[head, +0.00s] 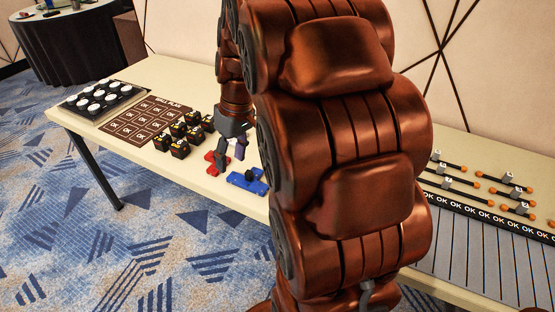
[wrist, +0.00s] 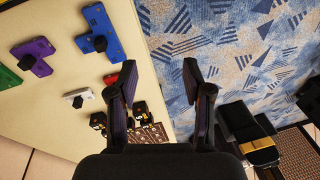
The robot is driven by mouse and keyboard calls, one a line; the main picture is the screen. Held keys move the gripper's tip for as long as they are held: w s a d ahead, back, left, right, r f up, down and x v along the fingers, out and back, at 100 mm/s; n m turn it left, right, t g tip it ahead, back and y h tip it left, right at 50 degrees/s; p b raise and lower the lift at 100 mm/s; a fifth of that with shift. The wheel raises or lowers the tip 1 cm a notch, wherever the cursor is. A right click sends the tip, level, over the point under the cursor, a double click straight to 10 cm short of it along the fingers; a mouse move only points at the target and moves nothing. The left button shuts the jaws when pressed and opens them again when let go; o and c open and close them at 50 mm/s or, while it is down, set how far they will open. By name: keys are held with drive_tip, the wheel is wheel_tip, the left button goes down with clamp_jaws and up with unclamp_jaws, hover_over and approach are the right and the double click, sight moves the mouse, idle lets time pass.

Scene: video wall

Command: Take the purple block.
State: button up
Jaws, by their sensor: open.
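The purple block (wrist: 34,54) lies flat on the cream table at the left of the wrist view. It is L- or T-shaped with a black knob on top. I cannot make it out in the head view, where my arm blocks much of the table. My gripper (wrist: 160,74) is open and empty, with its fingers spread over the table's edge and the carpet. The purple block is well to the left of the fingers, apart from them. In the head view my gripper (head: 222,160) is near the front edge, above the red block.
A red block (head: 211,162), a small white block (wrist: 78,97) and a green block (wrist: 8,78) lie nearby. Dark boxes (head: 179,146), an OK mat (head: 135,124) and a black tray (head: 85,107) stand further left.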

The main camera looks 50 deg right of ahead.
drive_tip(key=w+d+f+t+b, duration=0.1)
drive_tip(key=w+d+f+b, duration=0.1)
drive_tip(key=d, duration=0.6)
drive_tip(key=w+d+f+n+t+b, duration=0.1)
drive_tip(key=w+d+f+b, duration=0.1)
drive_tip(key=d, duration=0.7)
drive_tip(key=w+d+f+n+t+b, duration=0.1)
drive_tip(key=w+d+f+b, duration=0.2)
drive_tip(key=d, duration=0.5)
drive_tip(key=shift+d+f+h, duration=0.15)
drive_tip(key=shift+f+h, duration=0.25)
drive_tip(key=shift+f, duration=0.5)
drive_tip(key=shift+d+x, duration=0.2)
drive_tip(key=shift+x, duration=1.65)
drive_tip(key=shift+d+x, duration=0.2)
drive_tip(key=shift+x, duration=1.65)
drive_tip(key=shift+s+a+f, duration=0.1)
drive_tip(key=shift+a, duration=0.05)
clamp_jaws()
